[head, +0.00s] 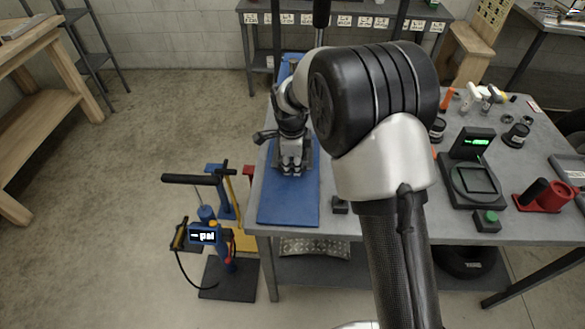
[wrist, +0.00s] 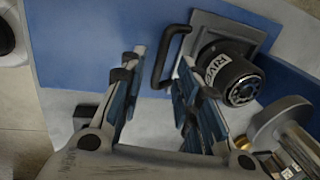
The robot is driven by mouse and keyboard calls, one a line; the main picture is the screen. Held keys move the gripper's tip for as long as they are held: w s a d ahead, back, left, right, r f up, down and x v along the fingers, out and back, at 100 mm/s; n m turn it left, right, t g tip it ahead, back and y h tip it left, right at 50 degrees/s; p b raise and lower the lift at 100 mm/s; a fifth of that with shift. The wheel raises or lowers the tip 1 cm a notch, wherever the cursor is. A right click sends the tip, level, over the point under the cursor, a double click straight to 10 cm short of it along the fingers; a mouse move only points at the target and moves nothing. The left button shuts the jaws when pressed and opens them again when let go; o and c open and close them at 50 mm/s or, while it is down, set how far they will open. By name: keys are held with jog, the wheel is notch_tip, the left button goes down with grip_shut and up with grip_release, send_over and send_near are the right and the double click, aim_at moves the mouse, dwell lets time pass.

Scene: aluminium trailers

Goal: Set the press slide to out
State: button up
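A press with a dark grey plate (wrist: 238,32) and a round black body (wrist: 230,75) with white lettering sits on the blue mat (wrist: 90,35). A black bar handle (wrist: 168,55) stands at the plate's side. Which part is the slide, and how far out it is, I cannot tell. My gripper (wrist: 162,60) is open and empty, with its fingertips apart near the handle; contact is not clear. In the head view my gripper (head: 291,168) points down over the blue mat (head: 288,208), and my arm and gripper hide most of the press.
A small black block (head: 340,205) lies by the mat. A scale with a green display (head: 472,170) and a red holder (head: 545,195) stand at the right. A blue pump (head: 207,236) stands on the floor.

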jog(key=shift+w+f, duration=0.2)
jog(key=shift+f, duration=0.7)
grip_shut()
